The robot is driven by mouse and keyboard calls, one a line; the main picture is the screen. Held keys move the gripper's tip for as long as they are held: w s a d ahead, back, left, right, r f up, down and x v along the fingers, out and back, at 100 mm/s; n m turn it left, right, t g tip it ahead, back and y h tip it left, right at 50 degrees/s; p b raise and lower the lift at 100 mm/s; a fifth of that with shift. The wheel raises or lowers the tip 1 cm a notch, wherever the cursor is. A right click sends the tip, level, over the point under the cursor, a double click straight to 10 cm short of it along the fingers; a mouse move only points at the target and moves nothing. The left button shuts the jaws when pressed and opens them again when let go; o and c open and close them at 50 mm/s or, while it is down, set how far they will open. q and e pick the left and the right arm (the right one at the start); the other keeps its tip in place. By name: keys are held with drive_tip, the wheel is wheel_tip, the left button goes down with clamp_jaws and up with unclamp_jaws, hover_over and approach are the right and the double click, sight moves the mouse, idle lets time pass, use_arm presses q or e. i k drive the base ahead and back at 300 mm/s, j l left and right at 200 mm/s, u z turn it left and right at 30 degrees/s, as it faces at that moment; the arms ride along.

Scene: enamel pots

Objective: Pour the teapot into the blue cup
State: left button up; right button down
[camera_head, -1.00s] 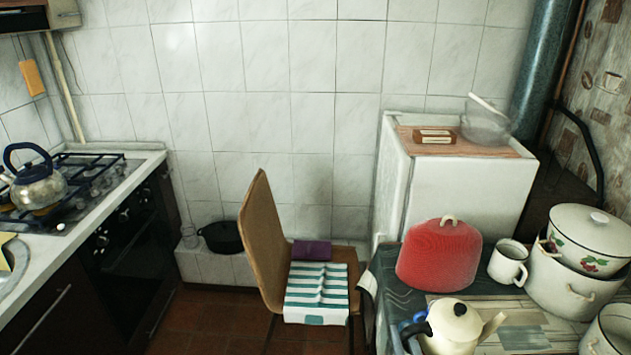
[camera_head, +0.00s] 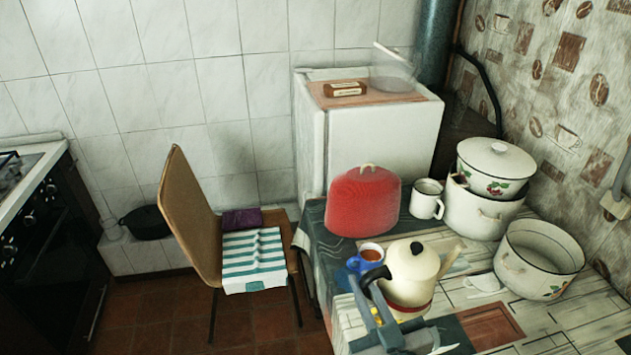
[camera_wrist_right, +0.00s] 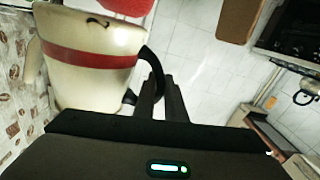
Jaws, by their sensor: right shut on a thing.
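The cream teapot (camera_head: 412,276) is on the right side of the head view, with a black lid knob and a red band near its base. It looks about upright; its spout points right, away from the cup. It also fills the upper left of the right wrist view (camera_wrist_right: 88,62). My right gripper (camera_head: 366,292) is shut on its black handle; the fingers show in the wrist view (camera_wrist_right: 162,98). Whether the teapot touches the table is unclear. The blue cup (camera_head: 356,266) stands just behind and left of the teapot, reddish-brown inside. My left gripper is not in view.
A red cozy (camera_head: 362,203) and a white mug (camera_head: 426,200) stand behind. A lidded pot (camera_head: 496,170) sits on a larger pot (camera_head: 478,214); an open pot (camera_head: 538,262) is at right. A chair (camera_head: 190,215) stands left of the table.

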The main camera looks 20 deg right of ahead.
sight(371, 255)
drive_tip(key=z, duration=0.35)
drive_tip(key=j+z, duration=0.15)
drive_tip(key=z, duration=0.2)
drive_tip(key=i+j+z, duration=0.1)
drive_tip(key=z, duration=0.3)
drive_tip(key=j+z, duration=0.35)
drive_tip(key=j, duration=0.15)
drive_tip(key=j+z, duration=0.35)
drive_tip(key=j, duration=0.2)
drive_tip(key=k+j, duration=0.1)
drive_tip(key=j, duration=0.35)
drive_tip(key=j+z, duration=0.1)
drive_tip(key=j, duration=0.4)
drive_tip(key=k+j, duration=0.15)
drive_tip(key=j, duration=0.3)
drive_tip(key=i+j, duration=0.4)
drive_tip(key=i+l+z, duration=0.05)
